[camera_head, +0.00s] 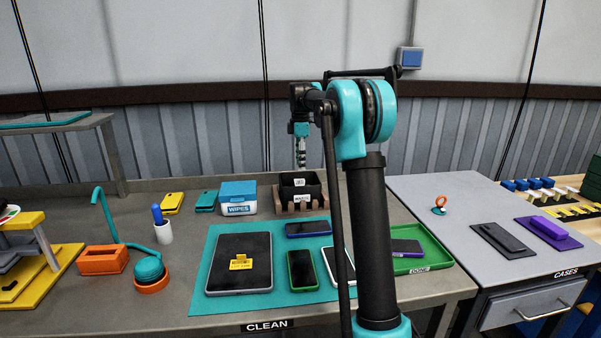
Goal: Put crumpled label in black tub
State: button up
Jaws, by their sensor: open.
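A black tub (314,189) with a white lettered tag on its front stands at the back of the grey bench, in a brown slotted holder. A small pale patch shows at the tub; I cannot tell whether it is a tag or something inside. A yellow label-like piece (240,262) lies on the dark tablet (258,245) on the teal mat; I cannot tell whether it is the crumpled label. My gripper (301,166) is open, points down above or behind the tub, and is small in view. No held thing shows.
A blue-and-white wipes box (238,199) stands left of the tub. Several phones lie on the teal mat (205,285). A green tray (436,252) is at the right, partly behind my arm.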

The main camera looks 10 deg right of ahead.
aim_at(300, 179)
notch_tip(300, 179, up, 8)
dwell(0.5)
